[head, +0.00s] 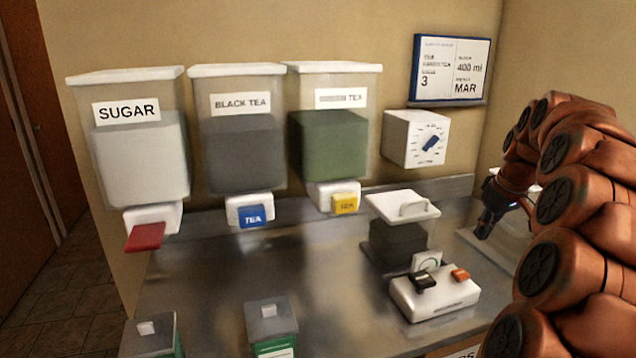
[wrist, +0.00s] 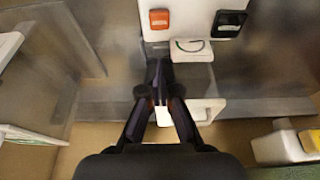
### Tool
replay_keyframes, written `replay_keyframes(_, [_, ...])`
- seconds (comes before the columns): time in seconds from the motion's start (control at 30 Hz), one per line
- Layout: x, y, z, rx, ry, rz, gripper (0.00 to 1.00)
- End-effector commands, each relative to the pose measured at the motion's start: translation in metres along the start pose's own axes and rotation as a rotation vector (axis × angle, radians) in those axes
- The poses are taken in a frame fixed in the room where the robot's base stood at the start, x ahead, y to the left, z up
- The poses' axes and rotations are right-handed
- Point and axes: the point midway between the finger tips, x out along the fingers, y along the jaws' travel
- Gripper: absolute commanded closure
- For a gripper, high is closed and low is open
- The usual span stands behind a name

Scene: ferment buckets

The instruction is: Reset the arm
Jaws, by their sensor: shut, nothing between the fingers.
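My arm (head: 570,200) is orange-brown and folds in from the right side of the head view. My gripper (head: 485,232) is dark and points down over the right part of the counter, to the right of the kettle-like container with a white lid (head: 402,206). In the wrist view my gripper (wrist: 158,70) has its fingertips together with nothing between them. Behind the fingers, a small white part shows between the finger linkages.
Sugar (head: 140,165), black tea (head: 240,150) and green dispensers (head: 332,140) hang on the wall. A white box with black and orange switches (head: 434,292) sits on the steel counter (head: 215,262). Two lidded buckets (head: 272,325) (head: 150,335) stand in front. A dial box (head: 415,138) is on the wall.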

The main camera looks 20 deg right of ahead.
Motion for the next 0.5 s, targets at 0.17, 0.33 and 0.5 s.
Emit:
replay_keyframes(0.17, [-0.001,-0.017,-0.003,-0.012,-0.006,-0.011,1.0])
replay_keyframes(0.33, [-0.001,-0.085,-0.003,-0.047,-0.041,-0.052,1.0])
replay_keyframes(0.5, [0.001,-0.168,0.016,-0.081,-0.103,-0.091,1.0])
